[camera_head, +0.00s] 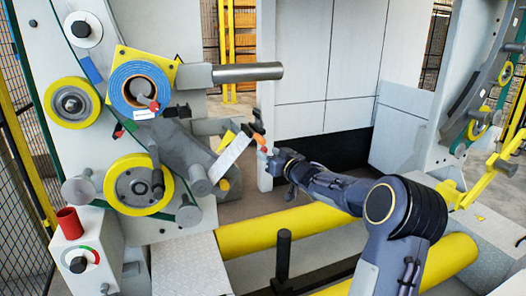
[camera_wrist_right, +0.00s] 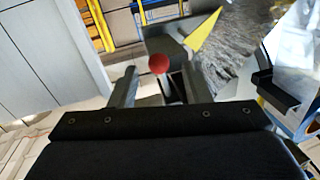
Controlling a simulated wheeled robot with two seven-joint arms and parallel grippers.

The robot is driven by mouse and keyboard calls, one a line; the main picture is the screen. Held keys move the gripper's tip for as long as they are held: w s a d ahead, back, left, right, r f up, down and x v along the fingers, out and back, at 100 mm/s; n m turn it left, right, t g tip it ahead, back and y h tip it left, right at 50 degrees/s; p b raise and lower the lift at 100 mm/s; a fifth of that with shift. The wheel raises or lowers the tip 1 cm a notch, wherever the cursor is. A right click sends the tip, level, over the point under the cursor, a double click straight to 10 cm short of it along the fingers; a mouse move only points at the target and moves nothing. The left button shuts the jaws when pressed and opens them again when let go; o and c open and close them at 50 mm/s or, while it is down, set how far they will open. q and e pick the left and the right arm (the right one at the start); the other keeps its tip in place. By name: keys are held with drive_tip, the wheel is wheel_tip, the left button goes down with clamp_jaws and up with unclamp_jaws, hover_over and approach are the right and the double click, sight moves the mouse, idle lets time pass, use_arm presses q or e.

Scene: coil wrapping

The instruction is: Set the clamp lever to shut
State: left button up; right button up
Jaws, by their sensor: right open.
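The clamp lever's red ball knob (camera_wrist_right: 159,63) shows in the right wrist view, just beyond and between the fingertips of my right gripper (camera_wrist_right: 157,88). The two fingers stand apart with a gap between them, and I see no contact with the knob. The lever's stem is mostly hidden behind the knob and the gripper body. In the head view, my right gripper (camera_head: 268,155) is beside the small orange-red lever end (camera_head: 259,139), at the right of the grey machine arm. Its fingers are too small there to make out clearly. My left gripper is out of the picture.
A blue-rimmed coil (camera_head: 127,83) and yellow-rimmed wheels (camera_head: 137,186) sit on the machine panel at left. A metal bar (camera_head: 247,72) sticks out above my gripper. A tilted pale plate (camera_head: 229,158) is close at its left. Yellow rollers (camera_head: 283,229) lie below my arm.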

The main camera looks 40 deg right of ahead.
sight(266, 151)
drive_tip(key=shift+w+d, duration=0.15)
drive_tip(key=shift+w, duration=0.9)
drive_tip(key=shift+w+d, duration=0.15)
drive_tip(key=shift+w, duration=0.9)
clamp_jaws()
drive_tip(key=shift+p, duration=0.3)
